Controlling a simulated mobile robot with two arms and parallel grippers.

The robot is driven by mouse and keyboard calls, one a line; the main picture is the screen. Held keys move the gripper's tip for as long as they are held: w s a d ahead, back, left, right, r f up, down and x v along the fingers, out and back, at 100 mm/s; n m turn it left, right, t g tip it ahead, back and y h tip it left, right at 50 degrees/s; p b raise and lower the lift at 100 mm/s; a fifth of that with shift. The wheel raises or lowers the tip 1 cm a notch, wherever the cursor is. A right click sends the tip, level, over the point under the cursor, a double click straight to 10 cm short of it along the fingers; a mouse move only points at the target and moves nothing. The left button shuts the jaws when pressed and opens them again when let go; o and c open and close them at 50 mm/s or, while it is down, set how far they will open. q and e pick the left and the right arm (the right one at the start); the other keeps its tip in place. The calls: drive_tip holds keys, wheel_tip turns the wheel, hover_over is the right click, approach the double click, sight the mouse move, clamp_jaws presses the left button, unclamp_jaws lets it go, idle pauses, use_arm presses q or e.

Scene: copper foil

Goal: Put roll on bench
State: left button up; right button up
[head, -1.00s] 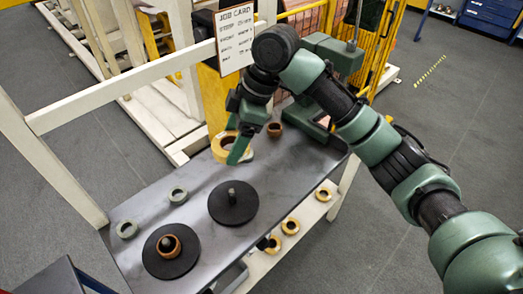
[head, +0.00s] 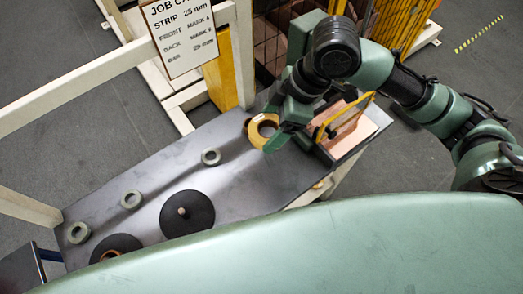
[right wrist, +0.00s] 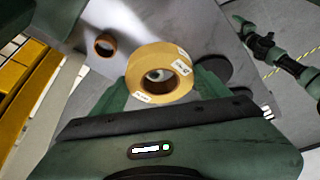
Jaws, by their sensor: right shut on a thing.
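A yellow-tan roll (head: 262,131) with a grey hole is at the far part of the dark bench top (head: 240,180). My right gripper (head: 284,140) is shut on this roll in the head view. In the right wrist view the roll (right wrist: 158,75), with white labels, sits between the green fingers. I cannot tell whether the roll touches the bench. A thin green arm (right wrist: 268,48) shows at the upper right of the right wrist view; its jaws are too small to read.
Several grey rings (head: 131,199) lie on the bench, with a black disc on a peg (head: 187,214) near them. A copper-coloured sheet (head: 350,133) with a yellow frame is right of the roll. A brown ring (right wrist: 105,45) shows in the wrist view. A job card (head: 185,35) hangs behind.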

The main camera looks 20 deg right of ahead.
hover_over(263, 168)
drive_tip(key=d, duration=0.1)
wheel_tip(263, 168, down, 7)
drive_tip(key=f, duration=0.2)
drive_tip(key=f+p, duration=0.1)
drive_tip(key=f, duration=0.3)
drive_tip(key=shift+s+d+f, duration=0.2)
drive_tip(key=shift+s+d, duration=0.05)
drive_tip(key=shift+d, duration=0.05)
drive_tip(key=shift+a+f, duration=0.1)
drive_tip(key=shift+f, duration=0.15)
wheel_tip(263, 168, down, 4)
drive_tip(key=shift+r+p, duration=0.25)
drive_tip(key=shift+p, duration=0.25)
drive_tip(key=shift+f, duration=0.35)
use_arm(q)
drive_tip(key=shift+s+a+r, duration=0.15)
drive_tip(key=shift+s+r, duration=0.05)
drive_tip(key=shift+r, duration=0.8)
drive_tip(key=shift+a, duration=0.1)
use_arm(e)
drive_tip(key=shift+f, duration=0.1)
drive_tip(key=o, duration=1.4)
